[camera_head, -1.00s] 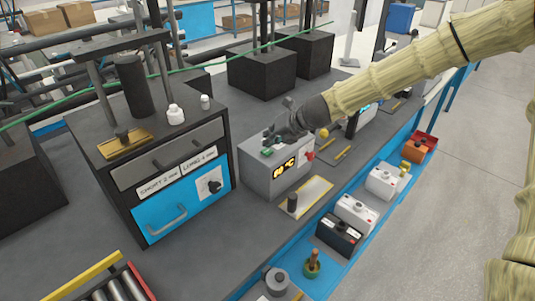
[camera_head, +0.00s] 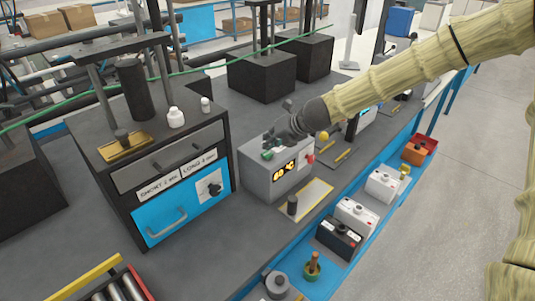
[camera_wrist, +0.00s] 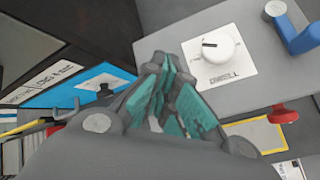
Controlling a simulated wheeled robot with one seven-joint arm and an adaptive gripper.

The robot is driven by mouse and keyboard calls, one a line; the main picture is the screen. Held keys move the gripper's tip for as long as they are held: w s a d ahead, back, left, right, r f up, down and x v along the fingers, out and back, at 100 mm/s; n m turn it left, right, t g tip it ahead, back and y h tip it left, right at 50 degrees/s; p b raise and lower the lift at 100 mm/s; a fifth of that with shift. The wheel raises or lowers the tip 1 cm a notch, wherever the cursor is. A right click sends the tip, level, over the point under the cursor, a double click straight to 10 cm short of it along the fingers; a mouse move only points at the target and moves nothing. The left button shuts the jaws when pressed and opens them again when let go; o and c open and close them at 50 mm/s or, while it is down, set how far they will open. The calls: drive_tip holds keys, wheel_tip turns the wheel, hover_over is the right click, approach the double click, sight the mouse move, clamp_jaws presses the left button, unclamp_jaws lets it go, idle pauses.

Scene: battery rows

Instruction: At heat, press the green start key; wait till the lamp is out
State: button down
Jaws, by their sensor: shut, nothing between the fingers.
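The grey control box (camera_head: 257,180) stands on the bench, with an amber display (camera_head: 285,171) on its front that seems to read about 80 °C. The green start key (camera_head: 267,155) shows at the left of its top. My gripper (camera_head: 270,146) is shut and empty, its fingertips close over the key; I cannot tell whether they touch it. In the wrist view my gripper (camera_wrist: 163,78) hides the key. A white dial (camera_wrist: 218,45) is on the box top, and a red button (camera_wrist: 284,113) is at its edge. I cannot make out a lamp clearly.
Left of the box stands a black press cabinet with a blue drawer (camera_head: 165,215). A yellow-edged plate (camera_head: 308,195) with a dark peg lies in front of the box. Several battery blocks (camera_head: 338,238) line the blue front shelf. A yellow ball (camera_head: 323,135) sits right of the box.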

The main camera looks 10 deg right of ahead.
sight(269, 152)
drive_tip(key=shift+f, duration=0.2)
drive_tip(key=shift+f, duration=0.25)
drive_tip(key=shift+f+b, duration=0.4)
drive_tip(key=shift+b, duration=0.15)
idle(0.9)
drive_tip(key=shift+r, duration=0.15)
drive_tip(key=shift+r+p, duration=0.7)
drive_tip(key=shift+p, duration=0.2)
drive_tip(key=shift+r, duration=0.1)
wheel_tip(269, 152, up, 5)
drive_tip(key=p, duration=0.4)
drive_tip(key=shift+p, duration=0.35)
